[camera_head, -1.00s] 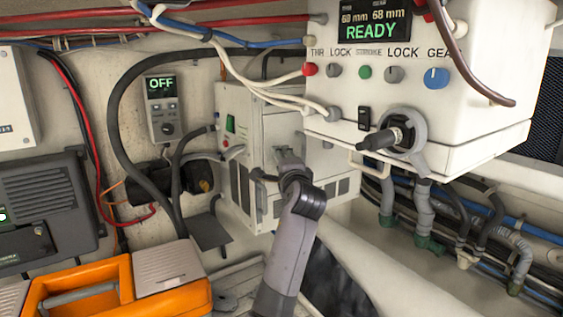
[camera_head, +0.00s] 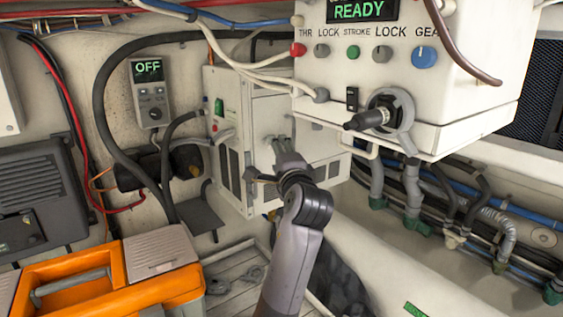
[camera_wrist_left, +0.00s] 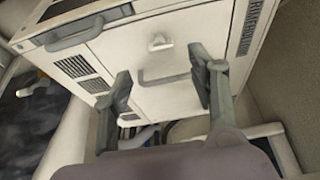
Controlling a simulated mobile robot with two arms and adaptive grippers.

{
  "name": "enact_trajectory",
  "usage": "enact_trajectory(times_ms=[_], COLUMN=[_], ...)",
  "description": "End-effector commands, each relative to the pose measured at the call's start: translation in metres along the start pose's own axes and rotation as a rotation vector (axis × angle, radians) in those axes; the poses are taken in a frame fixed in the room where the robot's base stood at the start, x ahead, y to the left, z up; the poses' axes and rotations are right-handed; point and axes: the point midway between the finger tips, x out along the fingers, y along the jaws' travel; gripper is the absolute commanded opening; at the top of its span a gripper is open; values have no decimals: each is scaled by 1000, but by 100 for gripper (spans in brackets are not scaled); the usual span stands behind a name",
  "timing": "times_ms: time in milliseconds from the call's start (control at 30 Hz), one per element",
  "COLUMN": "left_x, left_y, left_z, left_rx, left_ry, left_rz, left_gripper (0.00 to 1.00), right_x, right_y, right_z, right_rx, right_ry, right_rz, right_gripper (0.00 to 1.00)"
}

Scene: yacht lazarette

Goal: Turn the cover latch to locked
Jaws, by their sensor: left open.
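My left gripper (camera_head: 270,162) is in front of a cream cabinet (camera_head: 265,112) below and left of the control box. In the left wrist view its two fingers (camera_wrist_left: 160,68) are apart with nothing between them. They frame the cabinet's cover panel (camera_wrist_left: 115,58). A small pale knob (camera_wrist_left: 159,42), which looks like the cover latch, is on that panel just beyond the fingertips. Contact is not visible. A grey bar handle (camera_wrist_left: 163,79) shows between the fingers. In the head view the gripper hides the latch. I cannot read its locked position. My right gripper is out of view.
The white control box (camera_head: 455,75), reading READY, overhangs to the right with a protruding black-handled knob (camera_head: 372,119). Loose white cables and a black hose (camera_head: 103,105) run nearby. An orange toolbox (camera_head: 150,285) stands lower left. A display reading OFF (camera_head: 148,70) hangs on the wall.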

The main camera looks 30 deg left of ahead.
Motion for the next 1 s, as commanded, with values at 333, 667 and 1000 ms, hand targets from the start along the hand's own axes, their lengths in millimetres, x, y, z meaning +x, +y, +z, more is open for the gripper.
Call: enact_trajectory(times_ms=[333, 667, 1000], left_x=[-39, -40, -42], left_y=[0, 0, 29], left_z=[0, 0, 0], left_rx=[0, 0, -31], left_ry=[0, 0, 24], left_rz=[1, 0, 49], left_gripper=[53, 53, 53], right_x=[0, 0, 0], right_y=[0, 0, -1], right_z=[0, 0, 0], right_rx=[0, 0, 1], right_ry=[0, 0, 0], right_rz=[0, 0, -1], right_gripper=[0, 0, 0])
